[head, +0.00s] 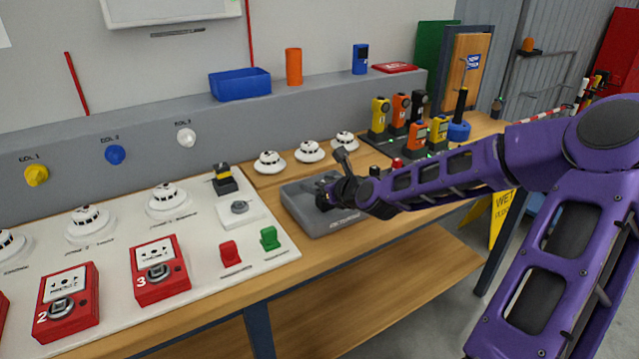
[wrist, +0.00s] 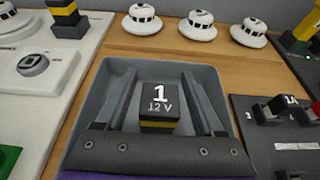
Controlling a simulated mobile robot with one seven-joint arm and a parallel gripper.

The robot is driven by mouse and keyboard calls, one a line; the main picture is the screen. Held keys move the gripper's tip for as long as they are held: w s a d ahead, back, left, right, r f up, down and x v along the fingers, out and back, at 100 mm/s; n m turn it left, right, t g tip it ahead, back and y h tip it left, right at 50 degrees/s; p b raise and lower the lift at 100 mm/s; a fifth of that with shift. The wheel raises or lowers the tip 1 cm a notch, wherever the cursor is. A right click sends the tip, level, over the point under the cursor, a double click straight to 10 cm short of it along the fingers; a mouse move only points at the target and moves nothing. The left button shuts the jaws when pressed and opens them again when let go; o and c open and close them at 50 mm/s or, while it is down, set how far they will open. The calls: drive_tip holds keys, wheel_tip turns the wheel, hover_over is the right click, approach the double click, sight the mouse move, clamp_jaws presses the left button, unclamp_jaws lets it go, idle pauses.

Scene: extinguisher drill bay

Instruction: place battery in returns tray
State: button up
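A black and yellow battery (wrist: 160,108), marked "1 12 V", stands upright inside a grey tray (wrist: 85,115) in the wrist view. My gripper (wrist: 158,82) reaches into the tray with one finger on each side of the battery. A gap shows between the battery and both fingers, so the gripper is open. In the head view the grey tray (head: 312,222) sits near the bench's front edge, with my gripper (head: 335,190) over it. There the battery is mostly hidden by my gripper. The lettering on the tray's front is partly unreadable.
Another black and yellow block (head: 224,180) stands on the white panel (head: 120,255) left of the tray. White detectors (head: 309,152) stand behind the tray. A dark rack with several handheld units (head: 417,138) is to the right. A blue bin (head: 240,84) is on the ledge.

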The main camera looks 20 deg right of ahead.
drive_tip(key=shift+r, duration=0.1)
drive_tip(key=shift+s+r, duration=0.15)
drive_tip(key=p+v, duration=0.4)
drive_tip(key=v, duration=0.7)
drive_tip(key=shift+s+d+r, duration=0.15)
drive_tip(key=shift+s, duration=0.15)
